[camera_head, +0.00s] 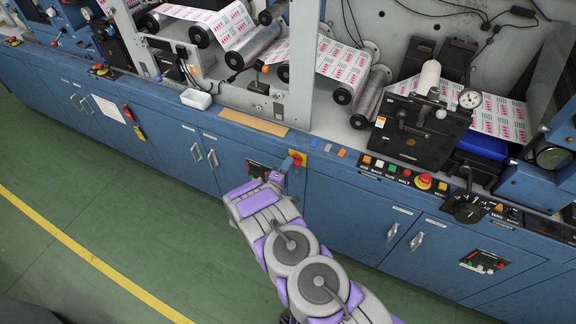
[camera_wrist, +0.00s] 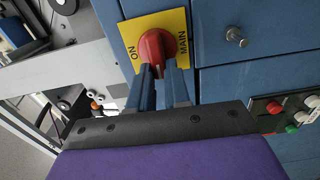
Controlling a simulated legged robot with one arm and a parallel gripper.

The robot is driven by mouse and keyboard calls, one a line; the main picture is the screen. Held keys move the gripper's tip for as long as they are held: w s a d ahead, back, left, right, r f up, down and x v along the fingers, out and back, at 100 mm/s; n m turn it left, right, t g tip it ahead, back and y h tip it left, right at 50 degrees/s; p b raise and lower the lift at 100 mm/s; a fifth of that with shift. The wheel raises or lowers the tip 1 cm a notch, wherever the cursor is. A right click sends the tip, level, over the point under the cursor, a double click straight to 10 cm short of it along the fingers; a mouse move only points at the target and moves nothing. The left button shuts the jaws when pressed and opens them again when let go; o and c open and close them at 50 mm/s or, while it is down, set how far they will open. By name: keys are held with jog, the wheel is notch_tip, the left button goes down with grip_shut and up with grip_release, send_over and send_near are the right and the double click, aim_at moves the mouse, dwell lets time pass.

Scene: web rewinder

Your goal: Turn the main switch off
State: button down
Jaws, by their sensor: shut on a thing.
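The main switch is a red rotary knob (camera_wrist: 157,50) on a yellow plate marked "ON" and "MAIN" (camera_wrist: 170,22), at the top middle of the wrist view. In the head view the switch plate (camera_head: 297,156) is on the blue cabinet front, just beyond the end of my arm. My gripper (camera_wrist: 160,75) has its two blue-grey fingers at the knob, shut on its lower part. The fingertips hide some of the knob. The lower end of the yellow plate is hidden behind the fingers.
Blue cabinets with handles (camera_head: 212,158) run along the machine. A button panel (camera_wrist: 290,112) is on the cabinet front near the switch. A row of buttons (camera_head: 398,172) lies to the right. The green floor (camera_head: 120,215) in front is clear.

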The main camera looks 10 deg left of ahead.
jog(key=shift+a+n, duration=0.2)
jog(key=shift+n, duration=0.1)
jog(key=c, duration=1.1)
grip_release()
jog(key=shift+a+f, duration=0.15)
jog(key=shift+d, duration=0.2)
jog(key=p+v, duration=0.2)
jog(key=v, duration=1.5)
jog(key=shift+s+a, duration=0.15)
jog(key=shift+a, duration=0.05)
